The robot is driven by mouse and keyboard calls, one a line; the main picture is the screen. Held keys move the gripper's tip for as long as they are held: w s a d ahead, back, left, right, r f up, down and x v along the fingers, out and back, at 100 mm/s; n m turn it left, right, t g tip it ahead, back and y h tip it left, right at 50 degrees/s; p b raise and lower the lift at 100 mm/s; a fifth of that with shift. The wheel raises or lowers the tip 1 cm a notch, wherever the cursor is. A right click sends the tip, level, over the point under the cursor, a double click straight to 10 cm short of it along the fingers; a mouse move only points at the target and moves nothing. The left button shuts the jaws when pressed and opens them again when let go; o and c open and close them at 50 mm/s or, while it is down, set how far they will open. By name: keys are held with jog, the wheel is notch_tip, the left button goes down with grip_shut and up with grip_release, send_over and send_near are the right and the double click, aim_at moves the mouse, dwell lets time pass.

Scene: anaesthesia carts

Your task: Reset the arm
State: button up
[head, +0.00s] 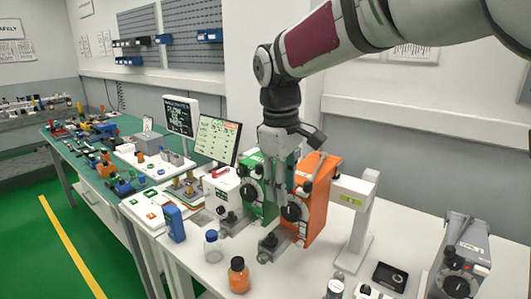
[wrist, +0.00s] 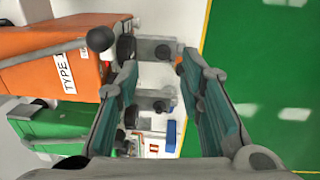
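My arm reaches in from the upper right in the head view. My gripper (wrist: 160,62) points down, in front of the green vaporizer (head: 252,188) and the orange vaporizer (head: 319,205). In the wrist view its two fingers stand well apart with nothing held between them. The orange vaporizer (wrist: 55,62) and green vaporizer (wrist: 50,125) lie left of the fingers there. Grey mount parts and black knobs show beyond the gap. In the head view my gripper covers part of both vaporizers; I cannot tell whether it touches them.
An orange-filled jar (head: 238,275) and a clear blue-capped bottle (head: 212,247) stand at the white counter's front. A white stand (head: 355,225) and a grey device (head: 458,262) are to the right. Two screens (head: 216,140) stand behind. The green floor at left is clear.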

jog(key=s+d+r+m+t, duration=0.2)
jog(key=s+d+r+m, duration=0.25)
jog(key=s+d, duration=0.6)
jog(key=s+d+f+m+t, duration=0.1)
jog(key=s+d+f+m, duration=0.1)
jog(key=s, duration=0.5)
jog(key=s+d+f+m+t, duration=0.1)
jog(key=s+d+f+m, duration=0.1)
jog(key=s+m, duration=0.2)
jog(key=s, duration=0.3)
jog(key=shift+d+f+y, duration=0.15)
jog(key=shift+d+y, duration=0.2)
jog(key=shift+y, duration=0.05)
